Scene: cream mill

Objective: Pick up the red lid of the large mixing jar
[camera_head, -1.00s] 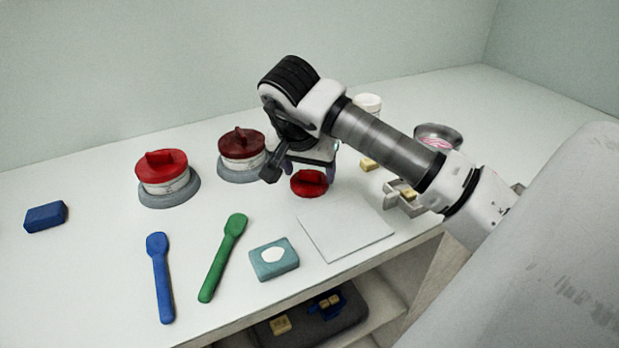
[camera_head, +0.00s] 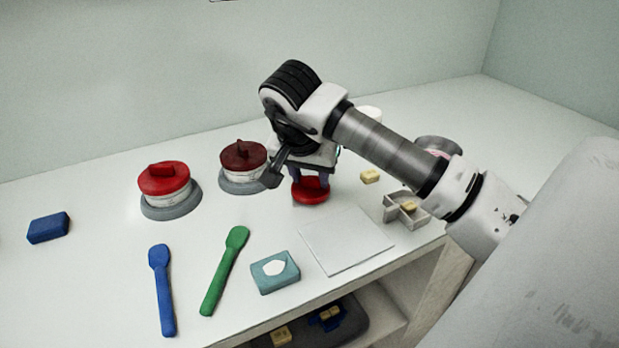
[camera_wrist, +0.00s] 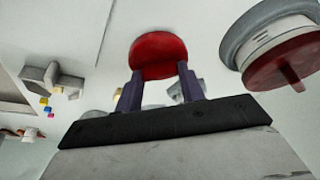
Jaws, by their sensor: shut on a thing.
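A round red lid (camera_head: 311,192) is at the middle of the table, under my gripper (camera_head: 311,174). My gripper points down, and its two dark fingers are shut on the lid's raised handle, which they mostly hide. In the wrist view the red disc (camera_wrist: 158,52) shows beyond the fingertips (camera_wrist: 160,76). I cannot tell whether the lid touches the table. A jar with a bright red lid (camera_head: 163,179) stands on a grey base at left. A jar with a dark red lid (camera_head: 243,156) stands closer; its lid also shows in the wrist view (camera_wrist: 283,62).
A white square sheet (camera_head: 345,242) and a teal block (camera_head: 275,272) lie in front. Green (camera_head: 225,270) and blue (camera_head: 161,290) spatulas lie at left, with a blue block (camera_head: 48,228) beyond. A small grey divided holder (camera_head: 407,209) sits at right under my arm.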

